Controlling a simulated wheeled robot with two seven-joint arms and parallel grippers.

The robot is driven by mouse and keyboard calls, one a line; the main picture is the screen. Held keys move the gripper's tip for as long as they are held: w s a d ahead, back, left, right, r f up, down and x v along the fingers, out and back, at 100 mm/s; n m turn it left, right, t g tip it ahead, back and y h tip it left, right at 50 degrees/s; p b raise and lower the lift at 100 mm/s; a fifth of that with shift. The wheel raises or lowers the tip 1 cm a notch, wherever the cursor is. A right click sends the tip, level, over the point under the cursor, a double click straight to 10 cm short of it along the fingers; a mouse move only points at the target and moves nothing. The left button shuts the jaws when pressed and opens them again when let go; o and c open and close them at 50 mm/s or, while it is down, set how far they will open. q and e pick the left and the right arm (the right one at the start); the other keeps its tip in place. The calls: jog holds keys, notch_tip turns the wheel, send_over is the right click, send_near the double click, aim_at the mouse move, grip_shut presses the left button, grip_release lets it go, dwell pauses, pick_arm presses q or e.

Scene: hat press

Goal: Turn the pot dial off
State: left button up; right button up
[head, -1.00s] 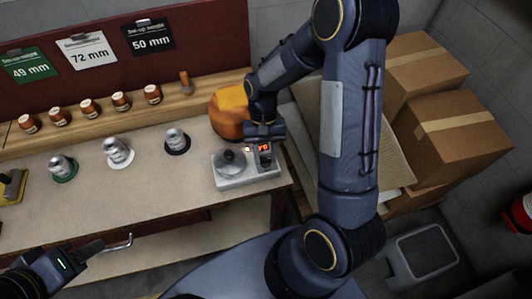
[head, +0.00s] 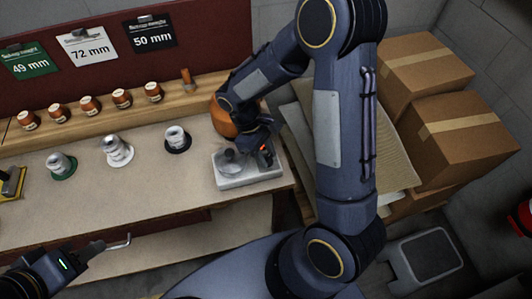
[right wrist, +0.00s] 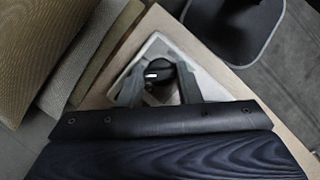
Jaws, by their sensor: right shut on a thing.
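The white pot unit (head: 247,177) stands at the bench's right front corner, with a grey round-topped pot (head: 230,160) on its left and a red-lit display (head: 263,147) on its right. My right gripper (head: 255,140) comes down over the back of the unit. In the right wrist view its two fingers (right wrist: 160,92) are shut around the black dial (right wrist: 157,74), which has a white mark. The arm and gripper hide the dial in the head view. My left gripper (head: 98,248) is low at the left, in front of the bench, away from the unit.
A thin metal hooked bar (head: 120,243) is at the left gripper's tip; I cannot tell whether it is held. An orange rounded object (head: 222,122) sits behind my right arm. Silver pieces (head: 117,150) stand along the bench. Cardboard boxes (head: 455,135) are stacked at right.

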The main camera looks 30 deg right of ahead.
jog(key=n+t+h+b, duration=0.1)
jog(key=n, duration=0.3)
jog(key=shift+a+n, duration=0.15)
jog(key=shift+n, duration=0.15)
jog(key=n+t, duration=0.1)
jog(key=n, duration=0.3)
jog(key=shift+s+t+h+b, duration=0.15)
jog(key=shift+t+h+b, duration=0.15)
jog(key=shift+t+h, duration=0.1)
jog(key=shift+n, duration=0.4)
jog(key=o, duration=1)
jog(key=v, duration=0.8)
jog(key=shift+s, duration=0.1)
